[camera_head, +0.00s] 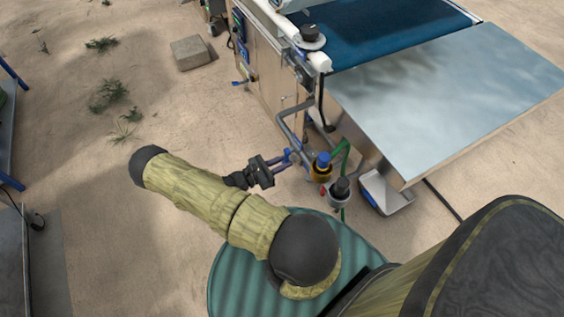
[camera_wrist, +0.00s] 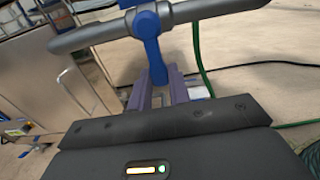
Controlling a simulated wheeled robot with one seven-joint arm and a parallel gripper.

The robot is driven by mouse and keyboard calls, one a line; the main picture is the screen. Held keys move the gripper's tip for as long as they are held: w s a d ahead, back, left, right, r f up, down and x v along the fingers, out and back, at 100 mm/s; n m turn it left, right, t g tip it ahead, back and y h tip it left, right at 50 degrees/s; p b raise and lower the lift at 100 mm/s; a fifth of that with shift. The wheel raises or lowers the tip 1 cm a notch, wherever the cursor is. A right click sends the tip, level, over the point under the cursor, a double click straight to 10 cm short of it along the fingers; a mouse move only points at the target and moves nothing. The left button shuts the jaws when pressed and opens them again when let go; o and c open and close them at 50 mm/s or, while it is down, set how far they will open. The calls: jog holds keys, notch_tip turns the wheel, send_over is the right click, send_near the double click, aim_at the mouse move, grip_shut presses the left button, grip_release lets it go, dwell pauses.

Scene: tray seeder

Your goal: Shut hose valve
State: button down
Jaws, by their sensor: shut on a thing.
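The hose valve is a blue body (camera_wrist: 147,22) on a grey pipe (camera_wrist: 88,36) that crosses the top of the wrist view. Its blue lever (camera_wrist: 152,48) points from the pipe toward my gripper (camera_wrist: 158,88), crosswise to the pipe in this view. The two purple-grey fingers are shut on the lever's free end, which is partly hidden between them. In the head view my gripper (camera_head: 285,160) reaches the valve from the left, beside the machine's pipework. The valve shows there only as a small blue spot (camera_head: 294,157).
A blue-capped fitting (camera_head: 322,163) and a dark-capped fitting (camera_head: 340,189) stand just right of the valve, by a green hose (camera_head: 343,149). A metal table (camera_head: 450,95) and the machine cabinet (camera_head: 265,65) are beyond. A ribbed green drum (camera_head: 228,272) is below my arm. Sandy floor at left is mostly open.

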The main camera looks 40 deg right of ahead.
jog(key=c, duration=1.3)
grip_release()
jog(key=v, duration=1.7)
jog(key=shift+w+a, duration=0.15)
jog(key=shift+a, duration=0.05)
jog(key=shift+r, duration=0.2)
